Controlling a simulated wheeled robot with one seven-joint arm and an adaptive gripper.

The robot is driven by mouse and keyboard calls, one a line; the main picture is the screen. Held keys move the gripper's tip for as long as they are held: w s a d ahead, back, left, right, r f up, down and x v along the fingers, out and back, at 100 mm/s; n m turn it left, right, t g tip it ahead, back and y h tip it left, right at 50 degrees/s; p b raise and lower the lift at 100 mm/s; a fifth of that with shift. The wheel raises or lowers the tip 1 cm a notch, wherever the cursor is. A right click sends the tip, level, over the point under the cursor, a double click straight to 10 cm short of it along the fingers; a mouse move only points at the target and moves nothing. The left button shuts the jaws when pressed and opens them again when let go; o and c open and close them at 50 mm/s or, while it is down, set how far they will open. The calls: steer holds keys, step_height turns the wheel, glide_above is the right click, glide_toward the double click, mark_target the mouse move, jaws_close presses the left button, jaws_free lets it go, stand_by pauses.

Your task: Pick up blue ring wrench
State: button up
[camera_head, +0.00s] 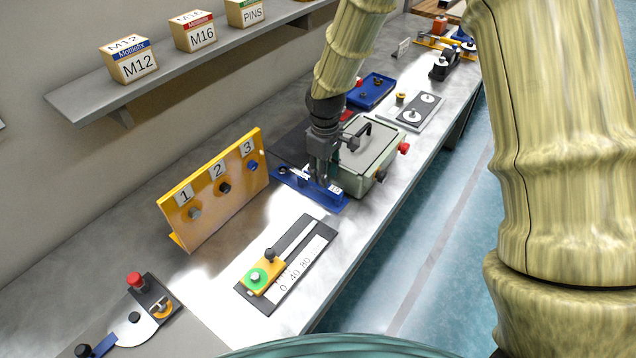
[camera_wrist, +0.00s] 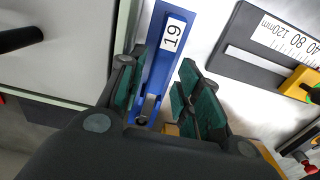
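The blue ring wrench (camera_head: 331,198) lies on the grey bench, between the yellow numbered panel and the pale green box. In the wrist view, its long blue body (camera_wrist: 165,63) carries a white label reading 19. My gripper (camera_head: 319,177) points down over the wrench and hides its middle in the head view. In the wrist view, the wrench runs between the dark green finger pads of my gripper (camera_wrist: 160,92). The left pads are close beside it, and a gap shows between it and the right pads. The fingers are open. I cannot tell their exact height over the bench.
The pale green box (camera_head: 369,150) stands close behind my gripper. The yellow panel (camera_head: 217,190) stands to the left. A dark slide gauge (camera_head: 311,242) lies in front. A wall shelf (camera_head: 185,72) holds small boxes. The bench front edge drops to the blue floor.

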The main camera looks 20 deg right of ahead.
mark_target(308, 181)
steer(key=shift+s+f+p, duration=0.15)
steer(key=shift+f+p, duration=0.95)
steer(key=shift+f, duration=1.5)
steer(key=shift+c, duration=0.4)
jaws_close()
